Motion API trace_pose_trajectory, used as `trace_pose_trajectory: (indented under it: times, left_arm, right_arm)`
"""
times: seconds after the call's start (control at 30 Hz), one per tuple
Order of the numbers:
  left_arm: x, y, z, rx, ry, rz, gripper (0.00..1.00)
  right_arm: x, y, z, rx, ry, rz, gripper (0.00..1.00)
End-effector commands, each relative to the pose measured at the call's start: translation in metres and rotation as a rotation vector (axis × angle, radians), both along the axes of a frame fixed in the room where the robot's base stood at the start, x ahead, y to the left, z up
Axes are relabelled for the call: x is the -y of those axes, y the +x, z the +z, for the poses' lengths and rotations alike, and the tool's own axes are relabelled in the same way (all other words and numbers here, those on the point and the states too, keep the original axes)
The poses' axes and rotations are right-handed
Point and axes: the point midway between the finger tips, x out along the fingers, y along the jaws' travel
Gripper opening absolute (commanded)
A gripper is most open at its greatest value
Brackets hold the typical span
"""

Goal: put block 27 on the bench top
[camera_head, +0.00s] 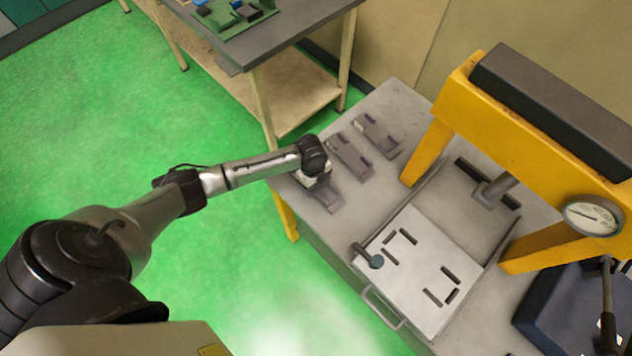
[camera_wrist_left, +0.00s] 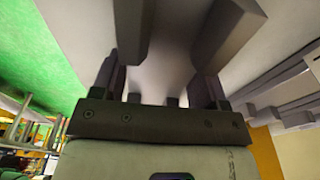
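Several similar grey blocks lie at the back left of the bench top (camera_head: 400,95). One block (camera_head: 349,156) and another block (camera_head: 377,135) are in clear view beside my left gripper. No number is readable, so I cannot tell which is block 27. My left gripper (camera_head: 326,198) is low at the bench's left edge, and a grey shape there may be its fingers or another block. In the left wrist view its fingers (camera_wrist_left: 178,45) stand apart, with a smooth pale grey surface between them. My right gripper is out of view.
A yellow press (camera_head: 478,110) with a gauge (camera_head: 592,217) stands to the right. A pale slotted plate (camera_head: 408,262) lies in front of it, with a dark-knobbed lever (camera_head: 374,261) at its left edge. A side table (camera_head: 290,25) stands behind; green floor is at left.

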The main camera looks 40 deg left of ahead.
Motion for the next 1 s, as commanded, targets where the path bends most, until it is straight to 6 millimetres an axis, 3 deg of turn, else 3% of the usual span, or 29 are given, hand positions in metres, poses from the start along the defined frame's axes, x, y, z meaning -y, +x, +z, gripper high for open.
trace_pose_trajectory:
  times: [0.2, 0.57, 1.0]
  left_arm:
    - [0.000, 0.000, 0.000, 0.000, 0.000, 0.000, 0.89]
    - [-0.001, 0.000, 0.008, 0.001, 0.001, -0.001, 0.89]
    - [-0.010, 0.001, 0.085, 0.003, 0.001, -0.001, 0.89]
  right_arm:
    - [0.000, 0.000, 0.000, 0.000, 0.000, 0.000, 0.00]
    - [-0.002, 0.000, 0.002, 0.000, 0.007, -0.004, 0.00]
    - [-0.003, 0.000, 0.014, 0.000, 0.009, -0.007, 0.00]
